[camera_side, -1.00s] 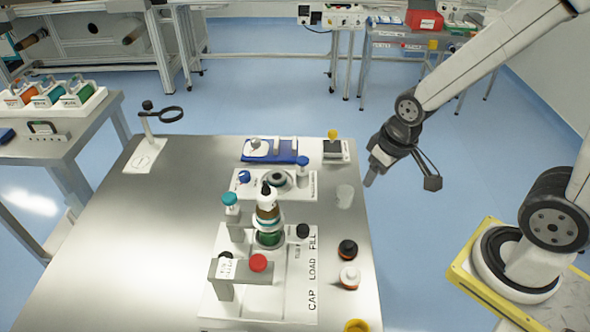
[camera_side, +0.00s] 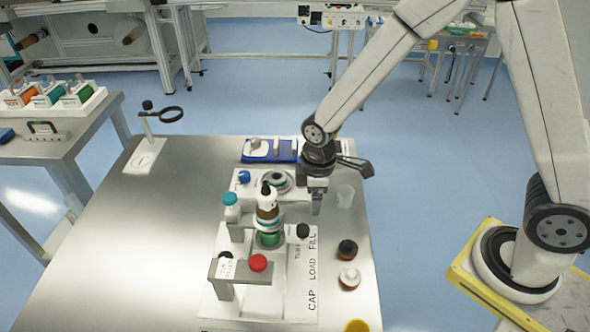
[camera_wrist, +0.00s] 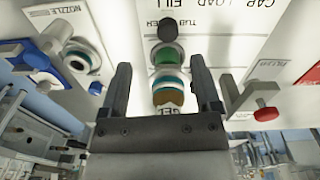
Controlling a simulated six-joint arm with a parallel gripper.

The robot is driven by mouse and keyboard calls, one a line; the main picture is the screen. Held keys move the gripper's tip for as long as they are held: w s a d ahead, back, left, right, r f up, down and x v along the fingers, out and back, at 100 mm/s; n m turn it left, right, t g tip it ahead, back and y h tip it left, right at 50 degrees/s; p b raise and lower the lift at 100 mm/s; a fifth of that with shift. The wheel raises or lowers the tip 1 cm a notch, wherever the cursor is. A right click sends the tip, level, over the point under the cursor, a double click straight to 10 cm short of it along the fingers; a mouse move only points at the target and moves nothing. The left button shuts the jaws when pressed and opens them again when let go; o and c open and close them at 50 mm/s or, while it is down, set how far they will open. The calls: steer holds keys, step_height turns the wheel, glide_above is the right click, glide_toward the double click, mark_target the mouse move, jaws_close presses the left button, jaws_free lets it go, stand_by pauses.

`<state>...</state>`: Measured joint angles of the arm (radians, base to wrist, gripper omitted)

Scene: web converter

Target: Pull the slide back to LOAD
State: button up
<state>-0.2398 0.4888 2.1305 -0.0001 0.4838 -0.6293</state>
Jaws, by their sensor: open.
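The slide's black knob (camera_side: 302,231) stands beside the word FILL on the station's white base plate (camera_side: 303,310). It also shows in the wrist view (camera_wrist: 167,31), close to FILL. Beside the knob is the green tube (camera_side: 270,239), below an amber bottle (camera_side: 267,212) with a white collar and a black tip. The words CAP, LOAD and FILL run along the plate's right edge. My gripper (camera_side: 317,205) is open and empty, pointing down behind and slightly right of the knob. In the wrist view, its fingers (camera_wrist: 160,65) appear on either side of the green tube and bottle, apart from the knob.
An orange-based black cap (camera_side: 347,250) and a white one (camera_side: 349,278) lie right of the plate. A clear cup (camera_side: 345,195) stands near my gripper.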

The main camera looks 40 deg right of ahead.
mark_target(302, 227)
steer(key=shift+w+a+f+n, duration=0.25)
steer(key=shift+a+f+n, duration=0.25)
steer(key=shift+a+f, duration=0.05)
steer(key=shift+w+a+f+n, duration=0.25)
steer(key=shift+a+f+n, duration=0.25)
steer(key=shift+a, duration=0.05)
steer(key=shift+f, duration=0.1)
steer(key=shift+f, duration=3.8)
jaws_close()
